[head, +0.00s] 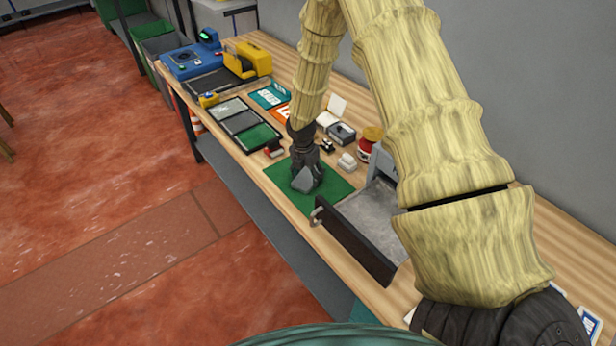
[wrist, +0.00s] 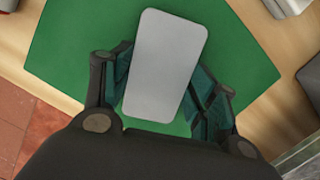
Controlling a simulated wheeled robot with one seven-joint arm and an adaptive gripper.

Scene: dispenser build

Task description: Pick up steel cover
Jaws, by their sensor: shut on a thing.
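The steel cover is a flat light-grey plate with rounded corners. In the wrist view the steel cover (wrist: 166,62) lies between my two fingers, slightly tilted, with the green mat (wrist: 75,40) behind it. My gripper (wrist: 165,85) is shut on its sides. In the head view my gripper (head: 306,176) points down over the green mat (head: 325,196), and the cover (head: 305,181) shows as a grey patch at the fingertips. I cannot tell how far the cover is above the mat.
A grey open drawer tray (head: 352,238) with a dark front stands right of the mat. A compartment tray (head: 243,126) lies to the left. Small white and dark parts (head: 347,161) and a red-and-yellow jar (head: 369,145) stand behind the mat. The table's front edge is close.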

